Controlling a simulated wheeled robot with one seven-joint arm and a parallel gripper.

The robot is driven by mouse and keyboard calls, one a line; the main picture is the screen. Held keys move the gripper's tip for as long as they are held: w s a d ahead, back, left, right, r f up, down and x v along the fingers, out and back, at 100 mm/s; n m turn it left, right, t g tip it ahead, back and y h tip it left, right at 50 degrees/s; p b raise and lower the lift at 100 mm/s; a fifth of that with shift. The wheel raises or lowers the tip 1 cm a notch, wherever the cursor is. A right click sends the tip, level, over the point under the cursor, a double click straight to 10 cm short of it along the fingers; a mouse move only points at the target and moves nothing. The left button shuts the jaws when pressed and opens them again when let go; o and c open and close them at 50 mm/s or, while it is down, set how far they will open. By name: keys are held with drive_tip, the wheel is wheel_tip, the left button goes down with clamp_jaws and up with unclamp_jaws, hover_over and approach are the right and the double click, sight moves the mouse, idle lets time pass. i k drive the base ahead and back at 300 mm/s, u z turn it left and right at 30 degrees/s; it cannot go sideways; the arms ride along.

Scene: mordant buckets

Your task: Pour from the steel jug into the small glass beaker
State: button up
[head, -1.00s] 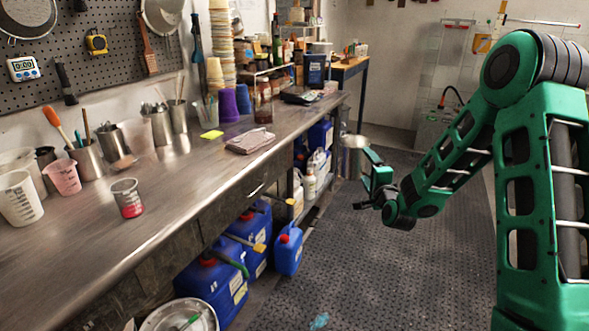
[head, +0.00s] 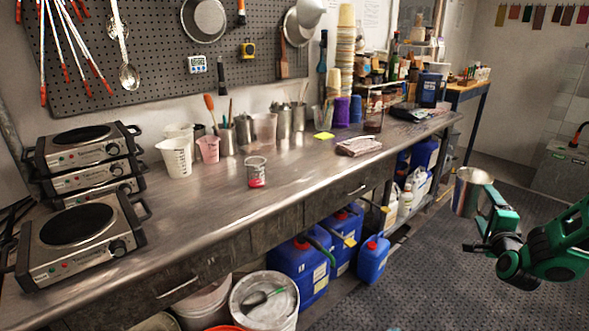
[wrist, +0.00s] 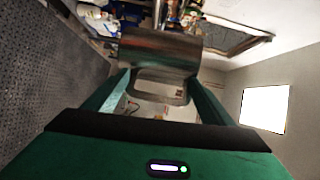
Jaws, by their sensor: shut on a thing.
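The steel jug (head: 468,192) is held upright by my gripper (head: 487,222) out over the floor, to the right of the bench in the head view. In the wrist view the jug (wrist: 160,50) lies ahead, with its handle between the fingers of my gripper (wrist: 160,88). The jaws are shut on it. What the jug holds cannot be seen. The small glass beaker (head: 256,172) stands upright near the front of the steel bench, with red in its lower part. My gripper is well apart from it.
The steel bench (head: 215,195) has hotplates (head: 80,240) at left. Plastic measuring jugs (head: 175,157) and steel pots of tools stand behind the beaker. A folded cloth (head: 358,146) lies to its right. Blue canisters (head: 299,262) stand below. The floor (head: 430,270) at right looks clear.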

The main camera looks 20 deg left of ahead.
sight(256, 171)
drive_tip(key=u, duration=0.4)
drive_tip(key=i, duration=1.05)
drive_tip(key=z, duration=0.15)
